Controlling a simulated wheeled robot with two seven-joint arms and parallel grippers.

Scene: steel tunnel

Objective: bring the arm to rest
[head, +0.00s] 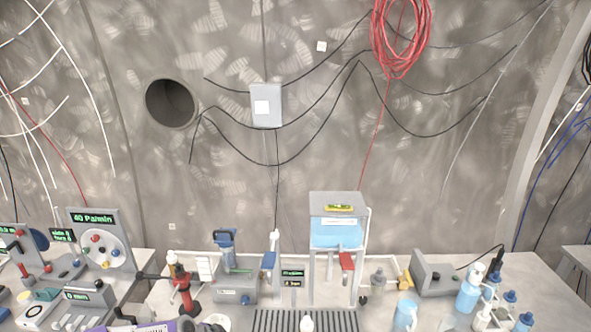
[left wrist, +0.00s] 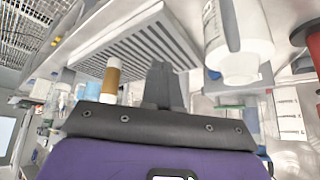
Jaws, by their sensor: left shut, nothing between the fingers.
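My left gripper (left wrist: 161,72) shows in the left wrist view, its dark fingers together with nothing between them. Its purple wrist body fills the bottom of that view. A purple part at the bottom edge of the head view looks like the same wrist; the fingers cannot be made out clearly there. In the left wrist view the fingers stand in front of a slotted grey tray (left wrist: 98,32), beside a small bottle with a brown band (left wrist: 111,77). I cannot tell whether they touch anything. My right gripper is in neither view.
In the head view the bench holds a dial panel (head: 99,238), a red stand (head: 184,287), a dispenser with a blue front (head: 338,234), a drain grille (head: 270,320) and blue-capped bottles (head: 467,295). A white bottle (left wrist: 237,42) is close in the wrist view. The space above the bench is open.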

